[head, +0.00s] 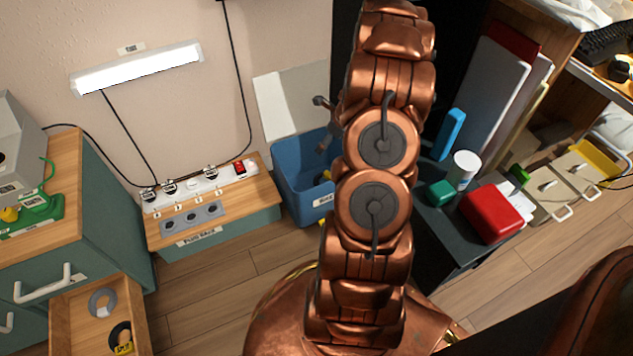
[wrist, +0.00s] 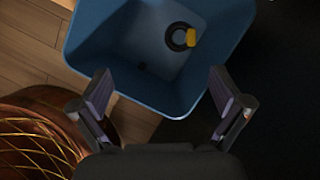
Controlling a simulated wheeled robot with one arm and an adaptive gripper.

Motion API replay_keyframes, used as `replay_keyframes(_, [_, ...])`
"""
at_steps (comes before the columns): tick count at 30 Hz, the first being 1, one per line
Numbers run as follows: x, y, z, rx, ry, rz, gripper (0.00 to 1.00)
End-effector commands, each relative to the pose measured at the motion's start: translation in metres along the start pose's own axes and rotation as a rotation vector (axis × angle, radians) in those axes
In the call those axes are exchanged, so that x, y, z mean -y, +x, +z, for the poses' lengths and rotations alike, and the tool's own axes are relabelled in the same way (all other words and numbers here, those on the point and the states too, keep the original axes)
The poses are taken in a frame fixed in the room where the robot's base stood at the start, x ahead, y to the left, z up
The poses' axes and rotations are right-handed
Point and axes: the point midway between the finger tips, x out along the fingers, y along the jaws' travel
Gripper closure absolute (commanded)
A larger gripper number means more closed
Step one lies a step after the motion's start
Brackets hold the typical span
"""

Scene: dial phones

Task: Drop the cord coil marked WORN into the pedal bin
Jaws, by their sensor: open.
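A blue bin (head: 293,192) with a small label on its front stands by the wall in the head view, its top open. The wrist view looks down into the bin (wrist: 105,38). A dark cord coil (wrist: 169,38) with a yellow tag lies on its floor near the far side; the tag's writing cannot be read. A bit of yellow shows inside the bin in the head view too. My gripper (wrist: 160,88) is open and empty above the bin's near rim, apart from the coil. In the head view my gripper (head: 323,125) is partly hidden by my arm.
An open drawer (head: 63,318) at lower left holds a grey coil (head: 102,302) and a dark coil with a yellow tag (head: 122,345). A plug rack (head: 222,238) stands left of the bin. A dark cart (head: 435,225) with a red box (head: 491,213) stands right of my arm.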

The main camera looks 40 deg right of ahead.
Motion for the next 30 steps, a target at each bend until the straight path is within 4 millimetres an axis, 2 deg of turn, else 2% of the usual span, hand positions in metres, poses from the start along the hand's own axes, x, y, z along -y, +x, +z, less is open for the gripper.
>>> replay_keyframes(6, [0.000, -0.029, -0.001, 0.000, 0.002, 0.000, 0.00])
replay_keyframes(12, [0.000, -0.043, -0.001, 0.000, 0.001, -0.001, 0.00])
replay_keyframes(30, [-0.001, -0.046, 0.000, 0.000, 0.000, 0.002, 0.00])
